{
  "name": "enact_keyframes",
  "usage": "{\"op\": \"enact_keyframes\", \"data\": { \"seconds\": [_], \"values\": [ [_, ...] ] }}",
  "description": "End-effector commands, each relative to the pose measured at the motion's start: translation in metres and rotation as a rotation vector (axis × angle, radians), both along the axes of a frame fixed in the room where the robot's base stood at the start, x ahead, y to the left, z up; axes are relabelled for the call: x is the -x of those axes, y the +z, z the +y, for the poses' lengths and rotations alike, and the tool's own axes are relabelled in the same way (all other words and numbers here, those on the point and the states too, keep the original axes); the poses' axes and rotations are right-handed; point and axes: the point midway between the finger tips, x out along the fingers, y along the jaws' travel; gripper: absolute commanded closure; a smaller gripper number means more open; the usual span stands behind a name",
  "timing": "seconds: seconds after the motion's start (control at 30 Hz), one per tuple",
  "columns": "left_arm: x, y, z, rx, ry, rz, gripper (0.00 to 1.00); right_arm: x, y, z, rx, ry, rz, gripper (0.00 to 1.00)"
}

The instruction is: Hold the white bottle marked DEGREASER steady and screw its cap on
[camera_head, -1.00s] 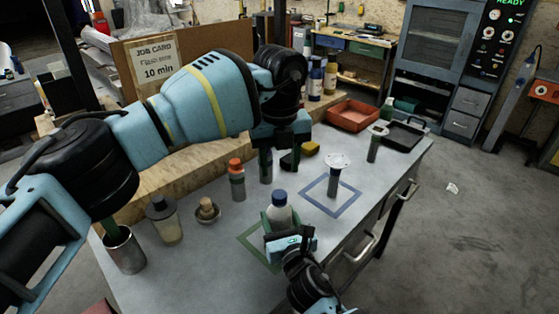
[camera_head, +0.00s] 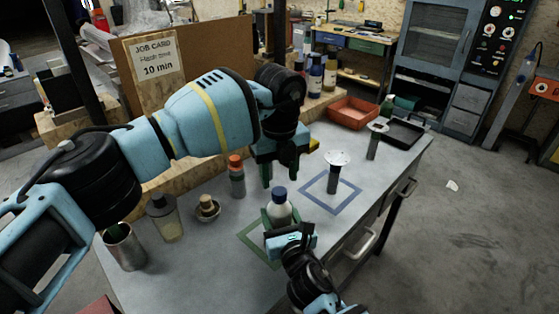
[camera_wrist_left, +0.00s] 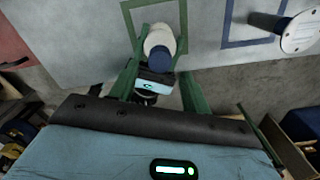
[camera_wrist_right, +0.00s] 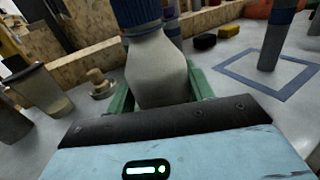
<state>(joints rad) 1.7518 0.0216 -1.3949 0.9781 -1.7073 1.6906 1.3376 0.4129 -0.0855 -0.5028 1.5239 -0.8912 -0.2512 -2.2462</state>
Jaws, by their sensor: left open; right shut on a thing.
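A white bottle (camera_head: 280,213) with a blue cap (camera_head: 280,193) stands upright at the green square outline on the bench. No lettering on it is readable. My right gripper (camera_head: 281,222) is shut around its body from the near side; the green fingers flank the bottle (camera_wrist_right: 160,72) in the right wrist view. The blue cap (camera_wrist_right: 137,14) sits at its neck there; how tightly it is seated cannot be told. My left gripper (camera_head: 281,174) is open, pointing down just above the cap. In the left wrist view, the cap (camera_wrist_left: 160,60) shows between its spread fingers.
An orange-capped bottle (camera_head: 236,178), a clear container (camera_head: 165,220), a small brown-topped item (camera_head: 207,207) and a metal cup (camera_head: 124,247) stand left. A round-topped post (camera_head: 334,180) stands in the blue square. A red tray (camera_head: 353,112) lies at the back.

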Motion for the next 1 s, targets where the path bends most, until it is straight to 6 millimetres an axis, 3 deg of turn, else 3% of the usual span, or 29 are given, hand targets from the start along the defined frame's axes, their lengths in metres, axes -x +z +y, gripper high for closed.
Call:
{"op": "enact_keyframes", "data": {
  "seconds": [0.3,0.7,1.0],
  "values": [
    [0.000,-0.036,0.000,-0.001,0.001,0.001,0.52,0.000,-0.001,0.000,0.000,0.000,0.002,1.00],
    [0.000,-0.041,0.000,0.000,0.000,0.000,0.52,0.000,-0.001,0.000,0.000,0.000,0.002,1.00],
    [0.000,-0.041,0.000,-0.001,0.000,0.000,0.91,0.000,-0.001,0.000,0.000,0.000,0.002,1.00]
  ]
}}
